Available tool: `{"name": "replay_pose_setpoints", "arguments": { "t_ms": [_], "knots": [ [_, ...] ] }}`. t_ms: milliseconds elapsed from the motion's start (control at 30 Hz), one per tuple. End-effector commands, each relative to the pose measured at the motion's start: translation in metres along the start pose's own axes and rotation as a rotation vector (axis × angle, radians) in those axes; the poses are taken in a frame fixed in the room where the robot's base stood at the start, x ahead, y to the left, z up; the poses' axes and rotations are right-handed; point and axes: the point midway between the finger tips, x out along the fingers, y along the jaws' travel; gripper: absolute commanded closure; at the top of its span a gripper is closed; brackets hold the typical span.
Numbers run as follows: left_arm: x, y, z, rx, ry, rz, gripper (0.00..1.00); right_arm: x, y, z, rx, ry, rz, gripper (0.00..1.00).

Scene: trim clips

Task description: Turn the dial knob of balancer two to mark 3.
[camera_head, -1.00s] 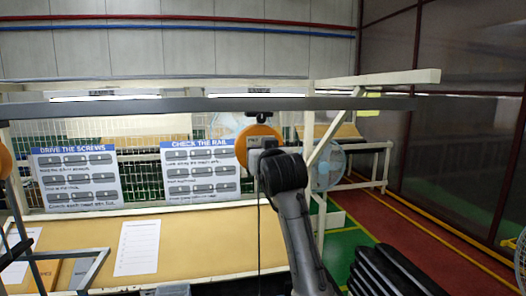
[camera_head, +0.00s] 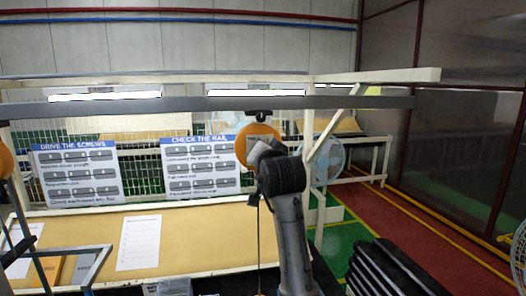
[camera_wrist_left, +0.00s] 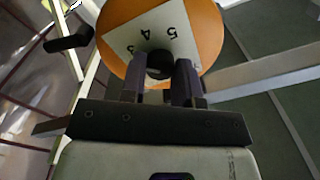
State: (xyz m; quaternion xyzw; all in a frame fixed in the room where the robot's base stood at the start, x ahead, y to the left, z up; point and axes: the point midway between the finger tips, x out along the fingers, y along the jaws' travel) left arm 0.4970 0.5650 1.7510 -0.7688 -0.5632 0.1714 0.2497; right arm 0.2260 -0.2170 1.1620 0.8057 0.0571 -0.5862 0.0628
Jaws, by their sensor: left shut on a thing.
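The orange balancer (camera_head: 257,134) hangs from the dark rail, right of the "CHECK THE RAIL" board; whether it is balancer two cannot be read. In the left wrist view its orange disc (camera_wrist_left: 206,30) carries a pale dial plate (camera_wrist_left: 120,42) with marks 5, 4 and 3, seen tilted. My left gripper (camera_wrist_left: 162,80) is shut on the black dial knob (camera_wrist_left: 159,62), its two fingers on either side. In the head view my left gripper's pale body (camera_head: 262,153) is tilted in front of the balancer, and its fingers are hidden. My right gripper is not in view.
The dark rail (camera_head: 190,104) spans the bench. Two instruction boards (camera_head: 76,176) (camera_head: 200,167) stand behind the tan bench top (camera_head: 200,236). Another orange balancer (camera_head: 5,160) shows at the left edge. In the wrist view a black handle-like part (camera_wrist_left: 68,42) sits left of the disc.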

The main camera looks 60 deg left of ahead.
Motion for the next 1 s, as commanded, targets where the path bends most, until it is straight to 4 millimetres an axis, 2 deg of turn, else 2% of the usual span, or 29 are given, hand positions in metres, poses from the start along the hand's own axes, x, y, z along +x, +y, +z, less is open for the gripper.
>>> {"name": "replay_pose_setpoints", "arguments": {
  "t_ms": [467, 500, 700, 767, 1000],
  "knots": [
    [0.0006, 0.0007, 0.0012, 0.014, -0.003, 0.001, 0.95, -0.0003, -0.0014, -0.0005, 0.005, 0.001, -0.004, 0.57],
    [0.0006, 0.0008, 0.0012, 0.014, -0.003, 0.001, 0.70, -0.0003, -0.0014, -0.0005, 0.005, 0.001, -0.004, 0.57],
    [0.0004, 0.0005, 0.0008, 0.013, -0.002, 0.001, 0.51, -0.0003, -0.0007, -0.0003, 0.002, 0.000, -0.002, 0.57],
    [0.0003, 0.0004, 0.0006, 0.013, -0.001, 0.001, 0.45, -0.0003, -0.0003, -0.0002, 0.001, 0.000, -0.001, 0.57],
    [-0.0005, 0.0004, 0.0005, 0.012, 0.000, 0.000, 0.45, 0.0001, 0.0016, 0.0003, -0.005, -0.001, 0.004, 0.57]
  ]
}}
